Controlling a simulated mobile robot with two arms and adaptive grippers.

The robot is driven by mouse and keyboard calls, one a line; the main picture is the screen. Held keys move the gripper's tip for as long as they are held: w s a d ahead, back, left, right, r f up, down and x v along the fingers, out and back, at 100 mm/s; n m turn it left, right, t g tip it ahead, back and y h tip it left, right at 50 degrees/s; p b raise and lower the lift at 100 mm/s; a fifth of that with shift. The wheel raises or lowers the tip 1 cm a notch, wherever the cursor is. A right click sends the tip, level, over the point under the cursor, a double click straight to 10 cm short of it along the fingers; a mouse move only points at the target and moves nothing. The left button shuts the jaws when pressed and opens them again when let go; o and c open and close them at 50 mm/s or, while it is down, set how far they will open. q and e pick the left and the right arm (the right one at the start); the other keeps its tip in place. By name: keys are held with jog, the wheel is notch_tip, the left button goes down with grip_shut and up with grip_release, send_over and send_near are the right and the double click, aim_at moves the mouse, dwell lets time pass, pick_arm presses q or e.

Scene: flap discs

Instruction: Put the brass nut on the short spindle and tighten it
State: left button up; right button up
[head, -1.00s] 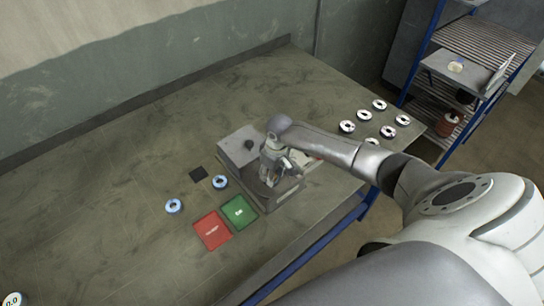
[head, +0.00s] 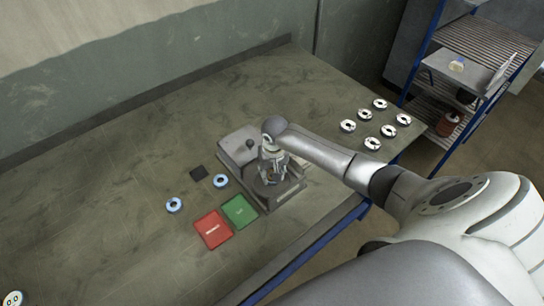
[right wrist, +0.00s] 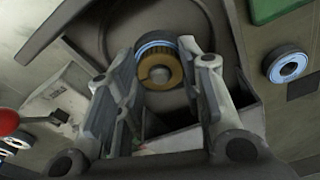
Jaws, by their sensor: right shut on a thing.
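In the right wrist view the brass nut (right wrist: 159,72) is a gold ring around the tip of the short grey spindle (right wrist: 159,74). A blue-edged disc (right wrist: 156,45) shows directly behind the nut. My right gripper (right wrist: 165,70) has one finger on each side of the nut and is shut on it. In the head view my right gripper (head: 271,172) points down over the grey machine (head: 232,150) and hides most of the nut and spindle. How far the nut sits down on the spindle cannot be told. My left gripper is not in view.
A red mat (head: 212,238) and a green mat (head: 246,218) lie in front of the machine. Two blue-edged discs (head: 174,205) (head: 221,181) and a dark square (head: 199,173) lie to its left.

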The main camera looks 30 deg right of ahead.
jog(key=shift+s+f, duration=0.1)
jog(key=shift+f, duration=0.05)
jog(key=o, duration=1.2)
jog(key=shift+c, duration=0.2)
jog(key=shift+r, duration=3.6)
